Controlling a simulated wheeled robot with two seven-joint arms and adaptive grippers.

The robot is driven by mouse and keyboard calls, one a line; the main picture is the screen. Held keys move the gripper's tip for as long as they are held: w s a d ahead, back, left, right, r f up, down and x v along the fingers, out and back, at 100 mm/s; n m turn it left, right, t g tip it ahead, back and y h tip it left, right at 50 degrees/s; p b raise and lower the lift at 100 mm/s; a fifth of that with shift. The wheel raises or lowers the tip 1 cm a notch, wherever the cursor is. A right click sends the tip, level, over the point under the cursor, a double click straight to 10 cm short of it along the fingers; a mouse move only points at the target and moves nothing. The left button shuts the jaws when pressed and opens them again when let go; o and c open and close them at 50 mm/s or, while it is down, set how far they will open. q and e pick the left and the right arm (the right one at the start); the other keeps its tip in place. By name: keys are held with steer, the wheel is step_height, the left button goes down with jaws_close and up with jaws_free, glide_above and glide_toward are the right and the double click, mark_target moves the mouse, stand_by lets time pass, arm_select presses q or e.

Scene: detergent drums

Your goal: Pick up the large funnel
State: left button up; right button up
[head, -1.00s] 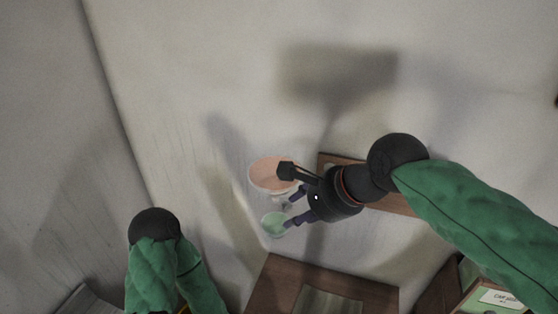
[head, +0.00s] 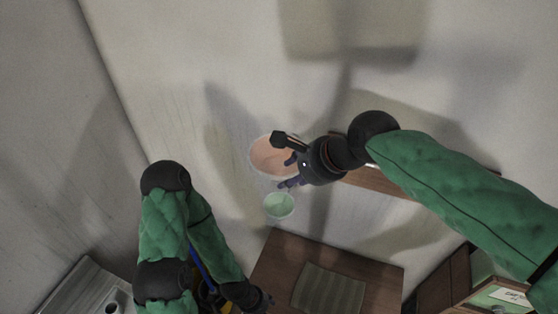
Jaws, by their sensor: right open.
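The large funnel (head: 262,157) is pale orange with a wide round rim, seen against the pale wall at the middle of the head view. A smaller green funnel (head: 279,206) is just below it in the picture. My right gripper (head: 281,162) is open. One finger lies across the large funnel's upper right part and the other is by its lower right edge, hiding that side. I cannot tell whether the fingers touch it. My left gripper (head: 259,300) shows only partly at the bottom, dark and low, and its jaws are unclear.
A wooden board (head: 392,183) runs along the wall behind my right arm. A brown wooden surface with a grey ribbed mat (head: 330,289) lies below. A metal sink (head: 86,290) is at lower left, and a green labelled box (head: 500,296) at lower right.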

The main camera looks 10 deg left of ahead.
mark_target(288, 176)
steer(key=x, duration=0.4)
steer(key=shift+w+a+f+p, duration=0.1)
steer(key=shift+w+a+p, duration=0.1)
steer(key=shift+w+p, duration=0.15)
steer(key=shift+s, duration=0.1)
jaws_close()
